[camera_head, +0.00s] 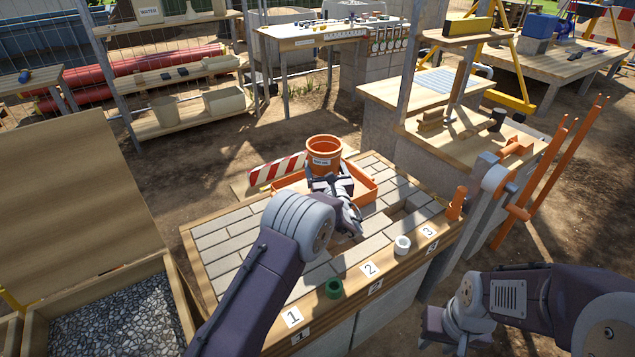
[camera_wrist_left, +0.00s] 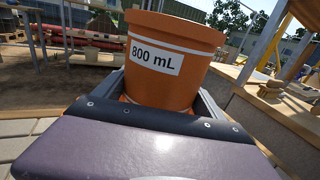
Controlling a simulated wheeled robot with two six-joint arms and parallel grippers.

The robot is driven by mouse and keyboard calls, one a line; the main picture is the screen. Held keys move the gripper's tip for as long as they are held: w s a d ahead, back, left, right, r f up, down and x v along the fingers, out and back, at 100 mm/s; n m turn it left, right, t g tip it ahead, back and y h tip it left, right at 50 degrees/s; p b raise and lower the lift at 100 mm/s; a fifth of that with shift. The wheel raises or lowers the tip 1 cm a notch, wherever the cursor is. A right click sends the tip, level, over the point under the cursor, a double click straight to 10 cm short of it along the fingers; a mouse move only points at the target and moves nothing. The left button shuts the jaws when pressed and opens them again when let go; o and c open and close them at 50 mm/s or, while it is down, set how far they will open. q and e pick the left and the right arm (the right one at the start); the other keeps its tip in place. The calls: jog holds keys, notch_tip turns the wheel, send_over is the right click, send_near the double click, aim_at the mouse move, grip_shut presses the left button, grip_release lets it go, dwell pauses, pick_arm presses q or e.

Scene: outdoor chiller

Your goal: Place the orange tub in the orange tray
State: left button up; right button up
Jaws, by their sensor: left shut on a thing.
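The orange tub (camera_head: 323,148), marked 800 mL, is upright in my left gripper (camera_head: 327,178). In the left wrist view, the tub (camera_wrist_left: 170,65) stands between the fingers, which close on its sides. The orange tray (camera_head: 363,196) lies on the paved bench top, behind and partly hidden by my left gripper and arm. The tub appears over the tray's back part; whether its base touches the tray is hidden. My right gripper (camera_head: 438,328) is at the lower right, away from the bench and holding nothing visible; its finger opening is unclear.
A red-and-white striped board (camera_head: 275,170) stands behind the tray. A gravel box (camera_head: 120,322) is at left.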

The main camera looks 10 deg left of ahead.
pick_arm(q)
jog(key=w+a+f, duration=0.1)
jog(key=a+f, duration=0.1)
jog(key=shift+w+a, duration=0.4)
notch_tip(320, 180, down, 4)
jog(key=shift+r+b, duration=0.1)
jog(key=shift+b, duration=0.7)
jog(key=shift+f, duration=0.2)
jog(key=o, duration=2)
jog(key=shift+o, duration=0.2)
jog(key=shift+r, duration=0.15)
